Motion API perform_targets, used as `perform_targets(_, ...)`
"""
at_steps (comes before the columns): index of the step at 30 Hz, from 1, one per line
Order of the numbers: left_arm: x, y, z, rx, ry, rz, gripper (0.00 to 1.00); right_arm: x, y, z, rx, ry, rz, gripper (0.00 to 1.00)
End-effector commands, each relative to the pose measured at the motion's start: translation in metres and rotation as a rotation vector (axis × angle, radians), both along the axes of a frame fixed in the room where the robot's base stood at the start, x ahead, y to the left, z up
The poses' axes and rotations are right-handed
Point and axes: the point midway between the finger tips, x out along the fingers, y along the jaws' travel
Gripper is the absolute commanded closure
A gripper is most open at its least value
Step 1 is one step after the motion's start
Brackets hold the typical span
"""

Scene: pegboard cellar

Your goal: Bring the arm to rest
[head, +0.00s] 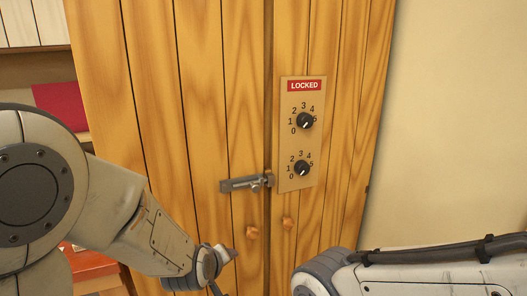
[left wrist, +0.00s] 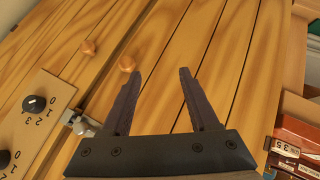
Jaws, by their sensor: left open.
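My left arm comes in from the left in the head view, and its wrist end is low in front of the cabinet door. My left gripper (left wrist: 158,73) shows in the left wrist view with its two dark fingers spread apart and nothing between them. The wooden door boards lie behind the fingers. One round wooden door knob (left wrist: 127,63) appears close to the left fingertip; I cannot tell the gap. My right arm shows at the bottom right of the head view, but its gripper is out of view.
The wooden cabinet (head: 210,90) has a metal sliding bolt (head: 240,184) across the door gap. A panel (head: 288,150) carries a red LOCKED sign (head: 304,86) and two black dials (head: 304,121). Boxes (left wrist: 296,140) stand at the right of the wrist view.

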Motion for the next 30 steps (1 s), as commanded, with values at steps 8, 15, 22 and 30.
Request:
perform_targets(8, -0.062, 0.046, -0.029, 0.248, 0.279, -0.259, 0.39, 0.0, 0.0, 0.0, 0.0, 0.0, 0.0, 0.0)
perform_targets(15, -0.107, 0.074, -0.038, 0.365, 0.449, -0.432, 0.39, 0.0, 0.0, 0.0, 0.0, 0.0, 0.0, 0.0)
perform_targets(22, -0.135, 0.068, -0.032, 0.418, 0.527, -0.578, 0.39, 0.0, 0.0, 0.003, 0.0, 0.0, 0.0, 0.0)
perform_targets(30, -0.161, 0.021, -0.012, 0.441, 0.535, -0.746, 0.39, 0.0, 0.0, 0.008, 0.0, 0.0, 0.0, 0.0)
